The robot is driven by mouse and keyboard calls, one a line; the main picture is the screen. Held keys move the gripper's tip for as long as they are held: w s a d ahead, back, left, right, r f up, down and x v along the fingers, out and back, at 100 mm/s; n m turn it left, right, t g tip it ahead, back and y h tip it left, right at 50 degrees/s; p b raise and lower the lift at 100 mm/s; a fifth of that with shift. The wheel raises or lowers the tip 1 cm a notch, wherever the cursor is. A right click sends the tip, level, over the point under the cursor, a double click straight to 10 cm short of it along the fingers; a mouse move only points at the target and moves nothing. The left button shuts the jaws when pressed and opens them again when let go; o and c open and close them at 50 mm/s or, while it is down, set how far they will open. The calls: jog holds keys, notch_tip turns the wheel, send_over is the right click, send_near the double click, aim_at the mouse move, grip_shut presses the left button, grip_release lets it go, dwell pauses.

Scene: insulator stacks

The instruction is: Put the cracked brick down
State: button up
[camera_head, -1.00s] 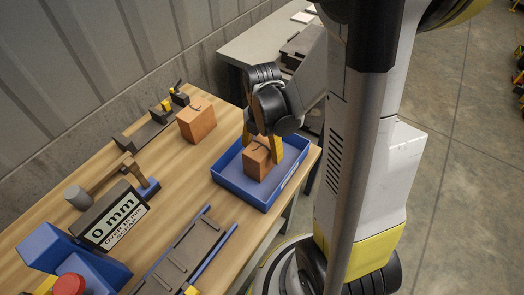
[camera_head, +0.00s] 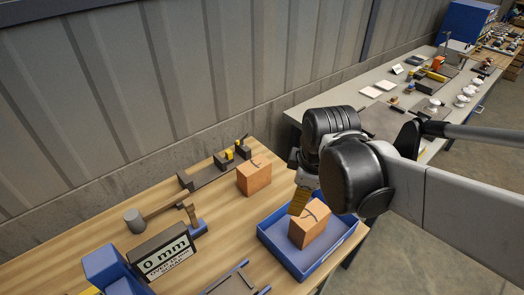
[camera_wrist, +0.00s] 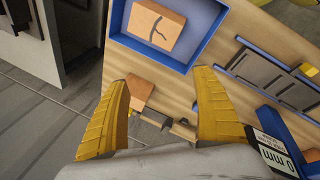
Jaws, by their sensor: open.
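An orange-brown brick with a dark crack (camera_head: 308,228) sits inside the blue tray (camera_head: 283,262) on the wooden bench. In the wrist view the brick (camera_wrist: 155,32) lies in the tray (camera_wrist: 188,66), its crack facing me. My gripper (camera_head: 303,200) is above and beside the brick, partly hiding it in the head view. In the wrist view my gripper's yellow fingers (camera_wrist: 160,82) are spread wide and empty, apart from the brick in the tray. A second brick (camera_head: 254,178) with a dark mark on top stands on the bench outside the tray.
A hammer (camera_head: 150,213), a dark rail fixture (camera_head: 212,171) and a "0 mm" display (camera_head: 163,254) are on the bench. A grey slotted rack (camera_head: 236,283) lies left of the tray. A grey side table (camera_head: 375,112) with small items stands behind my arm.

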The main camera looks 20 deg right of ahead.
jog(key=s+a+r+m+t, duration=0.2)
jog(key=a+r+m+t, duration=0.1)
jog(key=m, duration=0.7)
jog(key=shift+s+a+r+m+t+y, duration=0.35)
jog(key=shift+a+r, duration=0.25)
jog(key=shift+a, duration=0.5)
jog(key=shift+f+b, duration=0.55)
